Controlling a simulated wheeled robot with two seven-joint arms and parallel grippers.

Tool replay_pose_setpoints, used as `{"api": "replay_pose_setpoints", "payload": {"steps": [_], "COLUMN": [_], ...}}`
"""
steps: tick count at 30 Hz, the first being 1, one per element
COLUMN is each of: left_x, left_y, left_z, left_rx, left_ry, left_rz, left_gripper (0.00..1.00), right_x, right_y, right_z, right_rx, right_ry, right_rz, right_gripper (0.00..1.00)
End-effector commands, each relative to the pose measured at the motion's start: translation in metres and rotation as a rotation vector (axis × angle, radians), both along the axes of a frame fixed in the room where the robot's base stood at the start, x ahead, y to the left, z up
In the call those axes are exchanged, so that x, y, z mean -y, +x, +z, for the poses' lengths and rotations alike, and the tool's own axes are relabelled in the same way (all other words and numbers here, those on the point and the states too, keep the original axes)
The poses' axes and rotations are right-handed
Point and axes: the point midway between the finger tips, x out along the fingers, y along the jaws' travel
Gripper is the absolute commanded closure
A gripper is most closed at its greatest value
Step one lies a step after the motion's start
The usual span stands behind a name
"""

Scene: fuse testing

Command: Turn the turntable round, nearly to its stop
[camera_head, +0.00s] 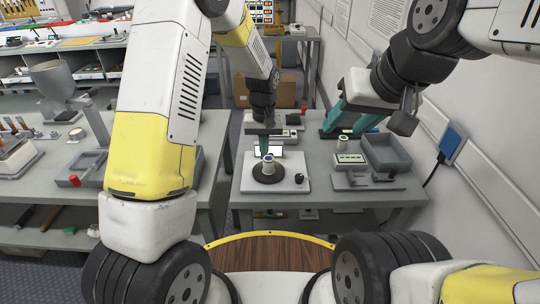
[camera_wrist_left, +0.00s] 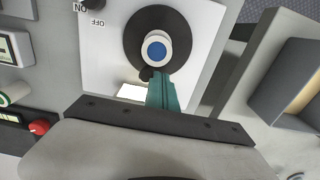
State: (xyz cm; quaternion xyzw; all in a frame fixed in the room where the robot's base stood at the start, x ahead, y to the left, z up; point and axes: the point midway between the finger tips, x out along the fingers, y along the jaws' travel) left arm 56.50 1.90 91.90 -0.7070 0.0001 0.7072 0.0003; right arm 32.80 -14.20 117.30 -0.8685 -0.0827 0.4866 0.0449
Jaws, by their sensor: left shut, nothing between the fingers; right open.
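The turntable (camera_head: 267,177) is a black disc on a white base plate (camera_head: 292,183) on the table. A white cylinder with a blue top (camera_head: 268,164) stands at its middle; it also shows in the left wrist view (camera_wrist_left: 156,50). My left gripper (camera_head: 265,150) points down at the far side of the disc. In the left wrist view its teal fingers (camera_wrist_left: 158,82) are shut and empty, with their tips by the black disc (camera_wrist_left: 133,40), close to the cylinder. I cannot tell whether they touch. My right gripper (camera_head: 345,112) is open and empty above the table's right part.
A black knob (camera_head: 299,178) with ON and OFF marks sits on the base plate. To the right stand a device with a display (camera_head: 350,160) and a grey tray (camera_head: 386,153). A wall bounds the right side.

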Motion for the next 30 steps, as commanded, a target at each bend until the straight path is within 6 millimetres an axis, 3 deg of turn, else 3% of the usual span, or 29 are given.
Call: {"api": "replay_pose_setpoints", "payload": {"steps": [9, 30], "left_x": [0.005, 0.005], "left_y": [0.002, 0.002], "left_z": [0.003, 0.057], "left_rx": [0.001, 0.002], "left_ry": [-0.001, -0.001], "left_rz": [0.001, 0.0], "left_gripper": [1.0, 1.0], "right_x": [0.0, 0.0], "right_y": [0.0, 0.0], "right_z": [0.0, 0.0], "right_rx": [0.0, 0.0], "right_ry": [0.0, 0.0], "right_rz": [0.0, 0.0], "right_gripper": [0.54, 0.54]}}
